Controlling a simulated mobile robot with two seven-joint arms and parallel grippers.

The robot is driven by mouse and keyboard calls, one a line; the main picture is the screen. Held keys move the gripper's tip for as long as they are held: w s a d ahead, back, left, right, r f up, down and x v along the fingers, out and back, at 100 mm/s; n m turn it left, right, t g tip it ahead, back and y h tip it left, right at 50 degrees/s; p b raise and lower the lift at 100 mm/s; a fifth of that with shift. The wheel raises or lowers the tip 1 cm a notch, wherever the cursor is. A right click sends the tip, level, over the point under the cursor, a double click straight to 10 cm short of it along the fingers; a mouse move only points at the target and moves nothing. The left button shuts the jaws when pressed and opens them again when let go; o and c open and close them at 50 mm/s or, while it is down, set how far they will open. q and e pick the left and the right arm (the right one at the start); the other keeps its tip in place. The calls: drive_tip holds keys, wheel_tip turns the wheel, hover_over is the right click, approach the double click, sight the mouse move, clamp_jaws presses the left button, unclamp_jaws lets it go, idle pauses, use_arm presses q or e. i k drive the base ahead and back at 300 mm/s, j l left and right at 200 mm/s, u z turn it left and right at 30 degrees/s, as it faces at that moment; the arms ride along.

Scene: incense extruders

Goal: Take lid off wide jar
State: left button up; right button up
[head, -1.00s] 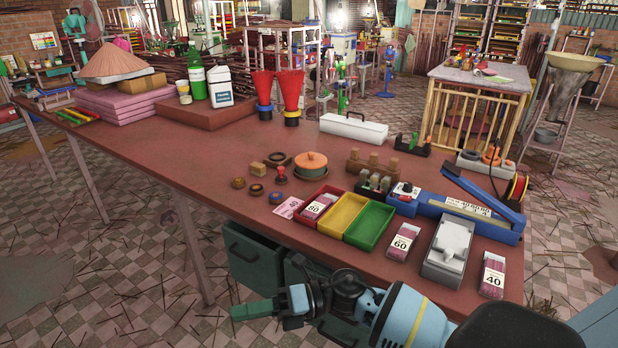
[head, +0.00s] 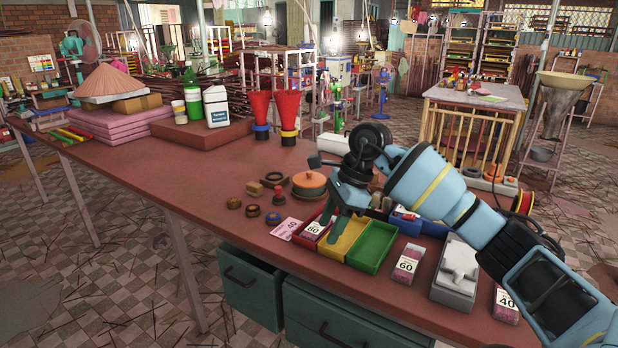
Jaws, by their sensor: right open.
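The wide jar (head: 309,193) stands upright on the brown table, low and round. Its orange lid (head: 308,180) sits on top with a small knob. My right gripper (head: 336,218) is open, with its fingers pointing down just to the right of the jar and in front of it. It hangs over the red and yellow trays and appears clear of the jar. I see nothing between its fingers. My left gripper is not in view.
Red (head: 316,231), yellow (head: 345,237) and green (head: 372,247) trays stand right of and nearer than the jar. Small dark rings (head: 274,218) and a red-knobbed stamp (head: 277,197) lie to its left. Two red funnels (head: 287,110) stand behind. The table's left middle is clear.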

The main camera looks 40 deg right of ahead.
sight(308, 179)
drive_tip(key=i+l, duration=1.2)
